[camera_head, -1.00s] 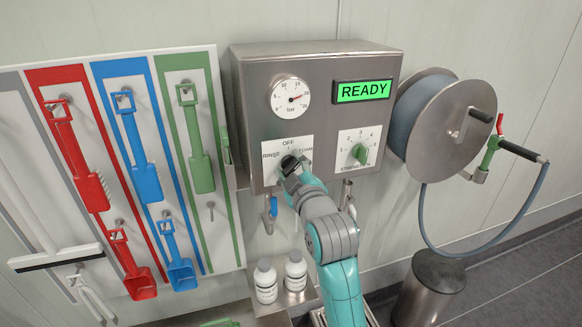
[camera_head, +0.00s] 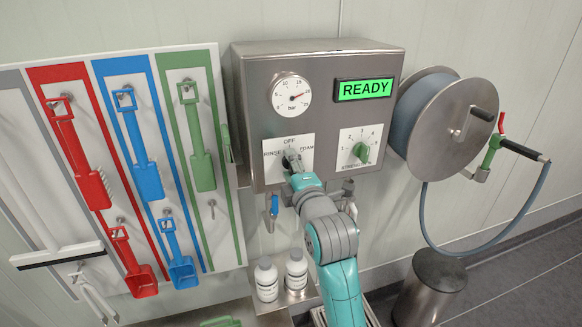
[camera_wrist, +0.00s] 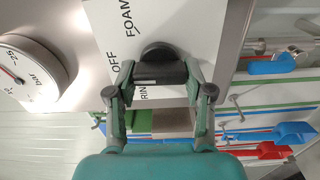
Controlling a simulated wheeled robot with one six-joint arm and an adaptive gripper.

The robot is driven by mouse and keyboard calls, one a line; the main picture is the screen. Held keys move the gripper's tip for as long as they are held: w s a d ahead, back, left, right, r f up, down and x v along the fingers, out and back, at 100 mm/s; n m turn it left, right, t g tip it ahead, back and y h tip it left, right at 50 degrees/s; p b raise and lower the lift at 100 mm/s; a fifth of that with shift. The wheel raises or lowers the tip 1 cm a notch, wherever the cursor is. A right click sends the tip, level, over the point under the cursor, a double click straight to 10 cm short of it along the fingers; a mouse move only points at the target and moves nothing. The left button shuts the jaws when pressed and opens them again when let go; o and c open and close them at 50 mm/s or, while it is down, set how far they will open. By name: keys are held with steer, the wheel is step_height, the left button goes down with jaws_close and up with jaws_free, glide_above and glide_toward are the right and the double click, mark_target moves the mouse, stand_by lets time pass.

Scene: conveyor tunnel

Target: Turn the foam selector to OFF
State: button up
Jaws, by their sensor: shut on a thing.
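The foam selector (camera_head: 291,153) is a dark knob on a white plate (camera_head: 306,140) marked RINSE, OFF and FOAM, on the left of the steel box's front. In the wrist view the dark knob (camera_wrist: 162,52) sits between my fingers, with FOAM at the top, OFF at the left and RINSE partly covered. My gripper (camera_head: 292,163) is at the knob in the head view. In the wrist view my gripper (camera_wrist: 160,78) is shut on the knob's bar, one finger at each end. Which mark the knob points to is hidden by the fingers.
A green strength knob (camera_head: 361,152) is to the right, below a green READY display (camera_head: 365,90). A pressure gauge (camera_head: 291,94) is above the selector. A blue-handled valve (camera_head: 273,206) and two white bottles (camera_head: 266,280) are below. A tool board (camera_head: 230,240) stands left, a hose reel (camera_head: 450,115) right.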

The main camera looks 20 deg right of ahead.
stand_by(0.4)
steer(key=o, duration=1.2)
steer(key=shift+c, duration=0.2)
steer(key=shift+s, duration=0.1)
steer(key=s, duration=1.1)
steer(key=shift+s, duration=0.4)
